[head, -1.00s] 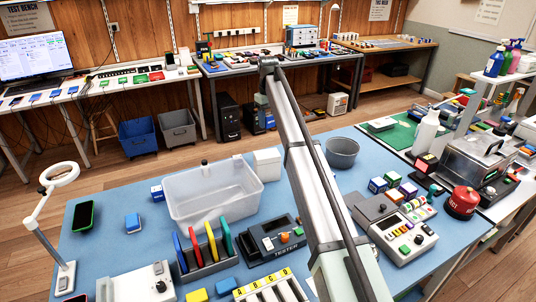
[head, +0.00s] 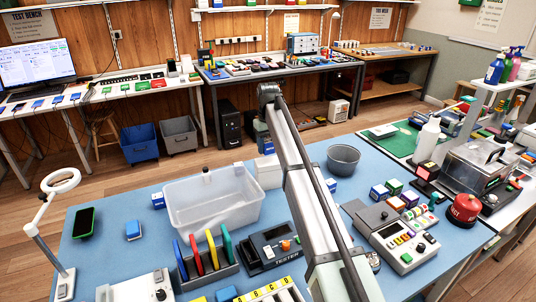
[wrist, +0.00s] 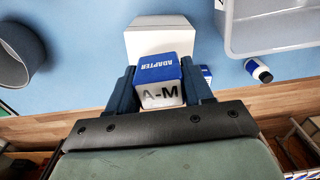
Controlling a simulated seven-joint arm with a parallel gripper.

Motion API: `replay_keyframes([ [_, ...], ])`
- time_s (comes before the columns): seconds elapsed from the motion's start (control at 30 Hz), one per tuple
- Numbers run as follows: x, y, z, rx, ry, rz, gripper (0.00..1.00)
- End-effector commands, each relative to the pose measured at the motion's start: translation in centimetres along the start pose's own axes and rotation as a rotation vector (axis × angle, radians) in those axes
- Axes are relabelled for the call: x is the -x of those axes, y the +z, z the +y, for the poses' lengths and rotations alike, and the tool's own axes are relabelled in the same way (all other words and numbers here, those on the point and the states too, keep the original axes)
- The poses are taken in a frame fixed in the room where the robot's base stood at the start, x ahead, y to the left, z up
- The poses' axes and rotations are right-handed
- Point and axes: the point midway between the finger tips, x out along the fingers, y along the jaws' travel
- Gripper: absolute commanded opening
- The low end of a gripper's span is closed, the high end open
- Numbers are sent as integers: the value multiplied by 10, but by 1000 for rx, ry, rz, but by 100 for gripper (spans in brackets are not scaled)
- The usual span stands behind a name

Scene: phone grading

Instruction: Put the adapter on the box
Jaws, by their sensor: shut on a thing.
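The adapter (wrist: 158,72) is a small block with a blue top marked ADAPTER and a white face marked A-M. My gripper (wrist: 159,85) is shut on it, one dark blue finger on each side. A white box (wrist: 160,43) lies just beyond the adapter in the wrist view and is partly covered by it. I cannot tell whether they touch. In the head view the white box (head: 269,172) stands right of the clear bin, with a small blue patch, likely the adapter (head: 265,145), at its far top edge.
The clear plastic bin (head: 212,203) is left of the box, and a grey round tub (head: 343,160) is to the right. A black-capped bottle (wrist: 258,70) stands near the bin and the table edge. Another small blue block (wrist: 206,73) shows behind a finger.

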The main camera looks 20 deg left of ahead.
Motion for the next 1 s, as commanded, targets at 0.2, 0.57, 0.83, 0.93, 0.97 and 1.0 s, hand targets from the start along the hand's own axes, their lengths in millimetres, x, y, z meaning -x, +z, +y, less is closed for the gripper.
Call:
replay_keyframes([
  [0.2, -22, 1, 0, 0, 0, -2, 21],
  [0.57, -36, 0, 0, 0, 0, 0, 21],
  [0.83, -38, 0, 0, 0, 0, 0, 59],
  [0.93, -38, 0, 0, 0, 0, 0, 69],
  [0.97, -38, 0, 0, 0, 0, 0, 72],
  [1.0, -38, 0, 0, 0, 0, 0, 75],
])
